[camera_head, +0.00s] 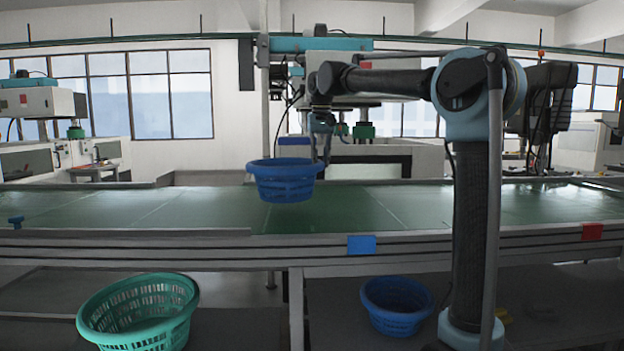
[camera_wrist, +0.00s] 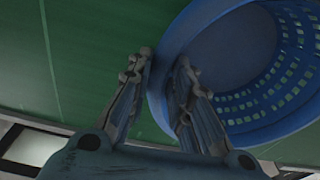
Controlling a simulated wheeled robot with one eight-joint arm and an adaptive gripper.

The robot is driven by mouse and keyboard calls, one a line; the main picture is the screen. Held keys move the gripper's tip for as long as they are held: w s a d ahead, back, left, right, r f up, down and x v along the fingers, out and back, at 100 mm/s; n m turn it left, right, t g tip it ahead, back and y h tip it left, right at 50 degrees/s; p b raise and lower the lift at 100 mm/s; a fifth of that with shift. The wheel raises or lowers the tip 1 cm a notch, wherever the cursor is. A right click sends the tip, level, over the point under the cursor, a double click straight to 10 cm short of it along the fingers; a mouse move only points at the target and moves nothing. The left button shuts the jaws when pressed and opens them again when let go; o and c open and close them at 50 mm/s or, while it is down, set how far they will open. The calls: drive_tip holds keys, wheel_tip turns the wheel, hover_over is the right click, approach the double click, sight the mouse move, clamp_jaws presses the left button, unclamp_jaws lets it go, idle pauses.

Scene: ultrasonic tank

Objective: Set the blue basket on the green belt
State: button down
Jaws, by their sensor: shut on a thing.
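A blue basket (camera_head: 286,184) hangs upright in my gripper (camera_head: 320,155) in the head view, in front of or over the green belt (camera_head: 400,205). In the wrist view, my gripper (camera_wrist: 165,70) has its two fingers on either side of the rim of the blue basket (camera_wrist: 190,35), shut on it. The green belt (camera_wrist: 80,60) lies behind the basket in the wrist view. Whether the basket's base touches the belt cannot be told. A second blue basket (camera_head: 397,306) stands on the lower level below the belt.
A green basket (camera_head: 138,315) stands low at the left, below the belt. The belt's front rail (camera_head: 200,247) carries a blue tag (camera_head: 361,245) and a red tag (camera_head: 592,232). The belt surface is clear to the left and right of the held basket. Machines stand behind.

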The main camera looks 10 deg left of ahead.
drive_tip(key=shift+f, duration=2.8)
drive_tip(key=c, duration=1.4)
unclamp_jaws()
drive_tip(key=shift+c, duration=0.2)
drive_tip(key=r, duration=0.4)
drive_tip(key=s+r, duration=0.1)
drive_tip(key=r, duration=0.7)
drive_tip(key=shift+s+d, duration=0.25)
drive_tip(key=shift+d, duration=0.05)
